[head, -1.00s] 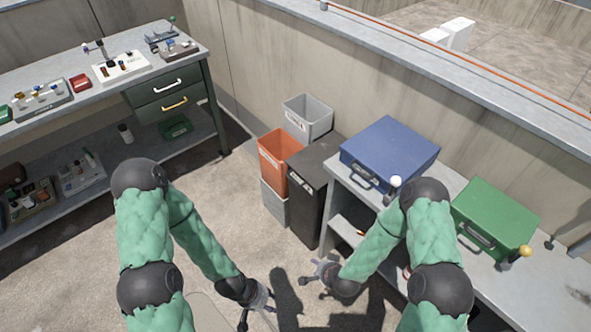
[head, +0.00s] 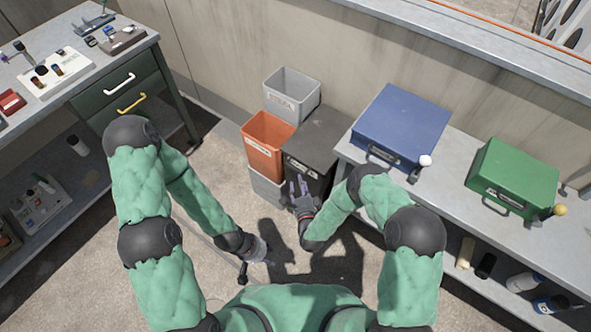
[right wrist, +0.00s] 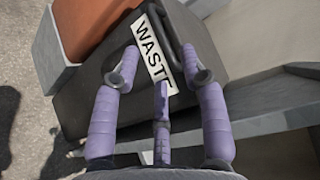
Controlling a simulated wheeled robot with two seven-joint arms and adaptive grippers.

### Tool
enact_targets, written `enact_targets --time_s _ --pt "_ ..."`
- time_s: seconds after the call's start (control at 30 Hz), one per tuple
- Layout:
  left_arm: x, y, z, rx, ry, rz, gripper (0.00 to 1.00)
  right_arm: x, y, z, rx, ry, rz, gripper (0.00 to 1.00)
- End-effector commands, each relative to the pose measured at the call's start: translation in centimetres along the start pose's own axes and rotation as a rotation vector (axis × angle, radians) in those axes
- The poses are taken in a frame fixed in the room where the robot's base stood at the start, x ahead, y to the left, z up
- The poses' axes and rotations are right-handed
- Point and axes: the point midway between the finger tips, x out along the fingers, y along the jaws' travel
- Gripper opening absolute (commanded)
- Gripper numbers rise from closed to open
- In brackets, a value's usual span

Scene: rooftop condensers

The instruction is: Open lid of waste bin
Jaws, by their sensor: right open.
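The waste bin (head: 318,139) is a black bin with a dark lid, standing between an orange bin and the grey bench; its lid looks closed. In the right wrist view its front (right wrist: 95,85) carries a white label reading WASTE (right wrist: 155,52), with a dark handle-like bar beside it. My right gripper (head: 297,188) is open and empty, in front of the bin's upper front. In the right wrist view its purple fingers (right wrist: 160,75) point at the label and overlap it; contact cannot be told. My left gripper (head: 258,262) is low over the floor, left of the right one; its jaws are too small to judge.
An orange bin (head: 265,158) and a grey bin (head: 297,108) stand left of and behind the waste bin. The bench (head: 440,185) on the right holds a blue case (head: 400,122) and a green case (head: 515,172). A workbench with drawers (head: 125,88) stands left. Floor between is clear.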

Motion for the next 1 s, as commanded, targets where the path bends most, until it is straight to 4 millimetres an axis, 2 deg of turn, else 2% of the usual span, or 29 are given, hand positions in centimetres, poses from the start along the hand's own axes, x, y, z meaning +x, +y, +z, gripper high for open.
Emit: enact_targets --time_s 0.2,0.4,0.6,0.87,1.0 --pt "1.3 -0.5 -0.1 0.000 0.001 0.000 0.40 4.0 0.3 0.0 0.000 0.000 -0.001 0.43" --pt "2.0 -0.7 -0.1 0.000 0.001 0.000 0.40 6.5 0.2 0.0 -0.001 0.000 0.000 0.43" --pt "2.2 -0.8 -0.1 0.000 0.001 0.000 0.40 7.5 0.1 0.0 -0.001 0.000 0.002 0.43" --pt "2.1 -0.8 -0.1 0.000 0.001 0.000 0.40 7.6 0.0 0.0 -0.001 0.001 0.002 0.43" --pt "2.1 -0.8 -0.1 0.000 0.001 0.000 0.40 7.6 0.1 0.0 -0.001 0.001 0.002 0.04"
